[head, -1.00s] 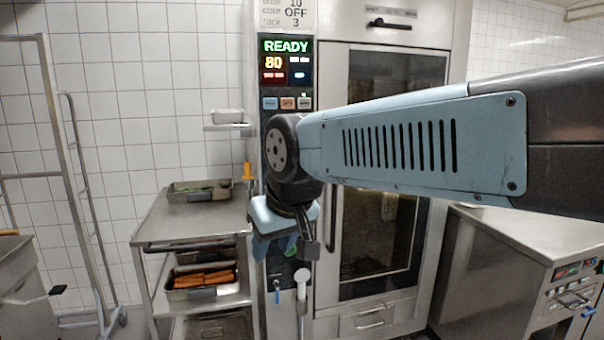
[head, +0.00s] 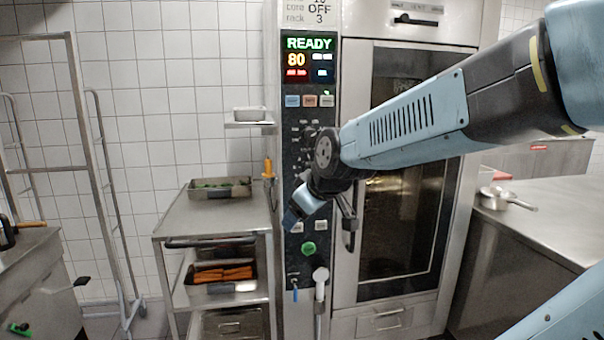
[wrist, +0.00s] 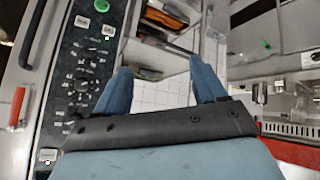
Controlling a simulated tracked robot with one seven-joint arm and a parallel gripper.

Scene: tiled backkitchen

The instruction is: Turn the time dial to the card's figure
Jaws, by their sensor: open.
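The card (head: 308,13) is fixed at the top of the oven's control column. Its upper edge is cut off; I read "core OFF" and "rack 3", and the line above is cropped. The dials (head: 308,131) sit on the dark panel below the screen, partly hidden by my arm. In the wrist view several black dials (wrist: 82,86) run down the panel on the left; their labels are too small to read, so I cannot tell which is the time dial. My gripper (wrist: 160,76) is open and empty, right of the dials and apart from them in that view.
The screen (head: 310,58) shows READY and 80. A green button (head: 308,249) and a hand shower (head: 320,283) are low on the column. A steel trolley (head: 212,217) with trays stands close on the left. The oven door handle (head: 349,225) is close on the right.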

